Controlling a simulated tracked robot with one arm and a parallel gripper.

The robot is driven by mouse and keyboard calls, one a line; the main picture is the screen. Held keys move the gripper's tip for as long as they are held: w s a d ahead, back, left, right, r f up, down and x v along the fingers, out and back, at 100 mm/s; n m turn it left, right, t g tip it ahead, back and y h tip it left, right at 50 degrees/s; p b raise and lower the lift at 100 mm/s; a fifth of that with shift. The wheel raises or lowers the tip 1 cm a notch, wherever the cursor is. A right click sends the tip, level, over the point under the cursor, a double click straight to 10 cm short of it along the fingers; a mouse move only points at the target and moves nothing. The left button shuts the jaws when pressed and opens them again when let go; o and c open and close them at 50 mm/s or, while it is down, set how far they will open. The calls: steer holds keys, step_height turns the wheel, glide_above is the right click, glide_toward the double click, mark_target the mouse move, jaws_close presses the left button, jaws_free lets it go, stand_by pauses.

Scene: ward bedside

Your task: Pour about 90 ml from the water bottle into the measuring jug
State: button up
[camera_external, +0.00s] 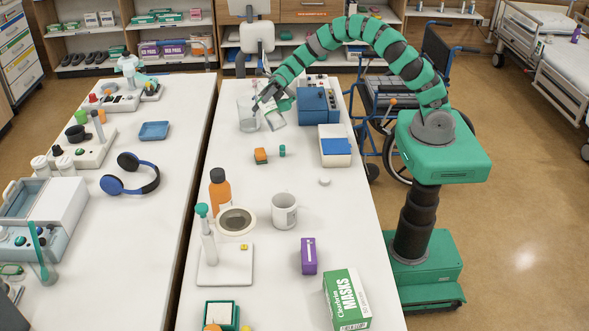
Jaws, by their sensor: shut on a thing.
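The measuring jug (247,117) is a clear, open vessel standing upright near the far end of the middle table. My gripper (262,101) is at the far end of the table, just right of the jug's rim. It is shut on a clear thing that looks like the water bottle (277,118), seen small and partly covered by the gripper. The bottle is close beside the jug, and its exact tilt is hard to tell. I cannot make out the water level in either, or whether water is flowing.
A blue case (318,108) and a blue-and-white box (334,146) stand to the right of the jug. An orange bottle (220,190), plate and white mug (284,210) stand further forward.

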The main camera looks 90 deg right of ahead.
steer(key=shift+w+d+r+n+h+p, duration=0.3)
steer(key=shift+r+n+h+p, duration=0.15)
steer(key=shift+n+h, duration=0.35)
steer(key=shift+s+a+f+n+b, duration=0.15)
steer(key=shift+f+n+b, duration=0.3)
steer(key=shift+f, duration=0.1)
step_height(320, 180, down, 2)
steer(key=shift+n+t+h+b, duration=0.4)
steer(key=shift+n+h+b, duration=0.45)
steer(key=shift+b, duration=0.1)
steer(key=shift+w+f+n+t+h+b, duration=0.15)
steer(key=shift+f+n+h+b, duration=0.45)
steer(key=shift+b, duration=0.35)
steer(key=shift+w+f+n+t+h+b, duration=0.15)
steer(key=shift+f+n+h+b, duration=0.25)
steer(key=shift+f+b, duration=0.45)
steer(key=shift+r, duration=0.15)
